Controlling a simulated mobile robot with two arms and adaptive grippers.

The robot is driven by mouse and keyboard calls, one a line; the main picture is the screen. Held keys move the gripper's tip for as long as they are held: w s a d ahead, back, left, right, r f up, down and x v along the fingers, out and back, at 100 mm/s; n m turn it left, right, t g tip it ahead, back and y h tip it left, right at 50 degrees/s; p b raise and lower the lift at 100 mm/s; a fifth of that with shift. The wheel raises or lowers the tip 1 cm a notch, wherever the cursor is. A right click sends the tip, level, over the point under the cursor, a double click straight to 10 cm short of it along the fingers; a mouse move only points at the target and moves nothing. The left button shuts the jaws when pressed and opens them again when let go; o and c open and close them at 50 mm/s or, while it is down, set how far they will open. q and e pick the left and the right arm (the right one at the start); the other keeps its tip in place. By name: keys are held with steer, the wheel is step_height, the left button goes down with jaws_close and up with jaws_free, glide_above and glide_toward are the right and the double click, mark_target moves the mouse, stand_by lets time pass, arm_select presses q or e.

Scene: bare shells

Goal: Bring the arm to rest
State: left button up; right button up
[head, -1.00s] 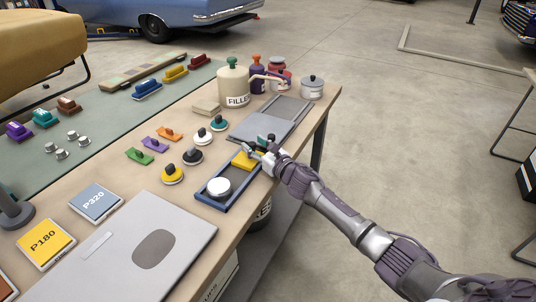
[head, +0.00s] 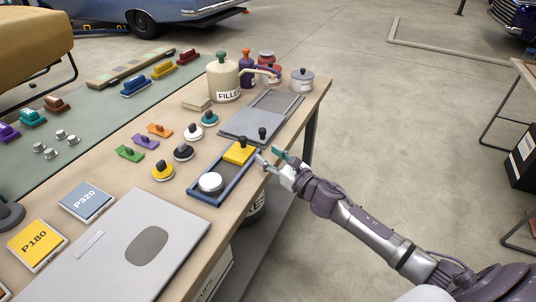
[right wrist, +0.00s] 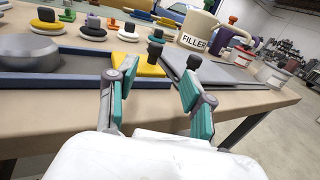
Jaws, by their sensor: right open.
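My right gripper (head: 270,158) is open and empty at the front edge of the workbench (head: 160,170), beside a blue tray (head: 213,200). The right wrist view shows its two teal-padded fingers (right wrist: 158,100) spread apart, with nothing between them. My right arm reaches in from the lower right of the head view. The tray holds a yellow block with a dark knob (head: 238,154) and a white round piece (head: 210,183). My left gripper is not in view.
A grey plate (head: 245,127) lies behind the tray. A filler bottle (head: 223,80) and a grey lidded can (head: 302,80) stand at the back. Several small knobbed pads and the P320 (head: 87,200) and P180 (head: 37,244) packs lie left. Open floor is to the right.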

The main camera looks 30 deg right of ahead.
steer(key=s+f+m+h, duration=0.1)
steer(key=s+m, duration=0.1)
steer(key=m, duration=0.2)
steer(key=s+a+f+m+g+h, duration=0.1)
steer(key=s+f+m+h, duration=0.1)
steer(key=m, duration=0.3)
steer(key=s+a+f+m+g+h, duration=0.1)
steer(key=s+f+m, duration=0.1)
steer(key=m, duration=0.3)
steer(key=shift+s+f+h, duration=0.25)
steer(key=shift+s+h, duration=0.15)
steer(key=shift+s, duration=0.2)
steer(key=s+a+f+m+g, duration=0.2)
steer(key=s+m+g, duration=0.2)
steer(key=s+m, duration=0.5)
steer(key=s+a+f+m+g, duration=0.2)
steer(key=s+f+m+g, duration=0.15)
steer(key=s+m, duration=0.45)
steer(key=s+a+f+m+g, duration=0.2)
steer(key=s+a+m+g, duration=0.3)
steer(key=s, duration=0.7)
step_height(320, 180, down, 26)
steer(key=s+d, duration=0.2)
steer(key=s+d+f+g, duration=0.2)
steer(key=s+d+f, duration=0.1)
steer(key=s+f, duration=1.3)
steer(key=shift+d+m, duration=0.15)
steer(key=shift+m, duration=0.15)
